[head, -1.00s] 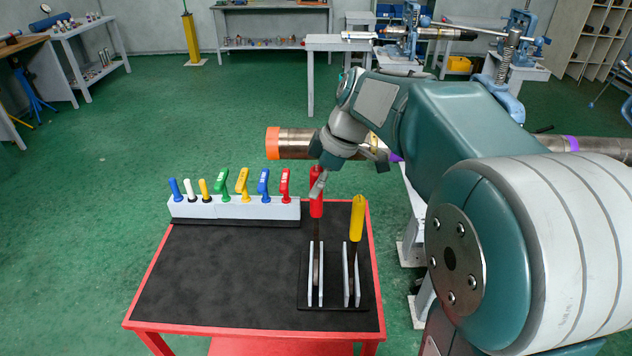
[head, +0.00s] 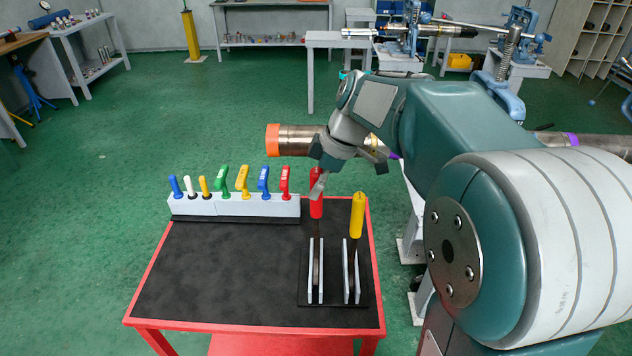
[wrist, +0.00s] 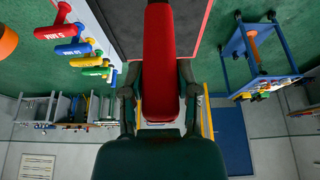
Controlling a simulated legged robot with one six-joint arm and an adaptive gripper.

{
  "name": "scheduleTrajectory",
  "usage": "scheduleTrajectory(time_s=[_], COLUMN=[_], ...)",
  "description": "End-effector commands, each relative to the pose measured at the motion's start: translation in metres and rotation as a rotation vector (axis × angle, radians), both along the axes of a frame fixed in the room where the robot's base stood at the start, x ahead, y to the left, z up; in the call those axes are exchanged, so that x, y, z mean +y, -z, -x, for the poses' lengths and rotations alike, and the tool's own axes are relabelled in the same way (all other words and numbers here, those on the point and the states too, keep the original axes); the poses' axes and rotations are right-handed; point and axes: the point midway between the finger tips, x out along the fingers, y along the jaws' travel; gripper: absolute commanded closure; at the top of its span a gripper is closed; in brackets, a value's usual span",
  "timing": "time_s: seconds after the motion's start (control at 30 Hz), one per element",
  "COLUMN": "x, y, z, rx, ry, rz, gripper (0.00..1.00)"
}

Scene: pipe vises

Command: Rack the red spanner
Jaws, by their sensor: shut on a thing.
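The red spanner (head: 316,208) stands upright, handle up, at the right part of the table. Its dark shaft runs down between the left pair of pale upright plates of the rack (head: 334,303). Whether its lower end touches the rack base cannot be told. My gripper (head: 318,184) is shut on the red handle near its top. In the wrist view the red handle (wrist: 163,45) lies between the two dark fingers of my gripper (wrist: 160,75).
A yellow-handled spanner (head: 357,214) stands in the right plate pair, close beside. A pale holder (head: 235,208) with several coloured handles sits at the table's back left. The black table top (head: 215,275) is clear in front. A pipe with an orange end (head: 273,141) lies behind.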

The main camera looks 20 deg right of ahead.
Motion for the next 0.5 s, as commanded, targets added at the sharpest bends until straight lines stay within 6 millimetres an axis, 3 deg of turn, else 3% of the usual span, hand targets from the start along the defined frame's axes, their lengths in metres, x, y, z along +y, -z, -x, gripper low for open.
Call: scheduleTrajectory(time_s=[0.5], x=[0.0001], y=[0.0054], z=[-0.0002], rx=[-0.002], ry=[-0.001], rz=[-0.001], gripper=[1.0])
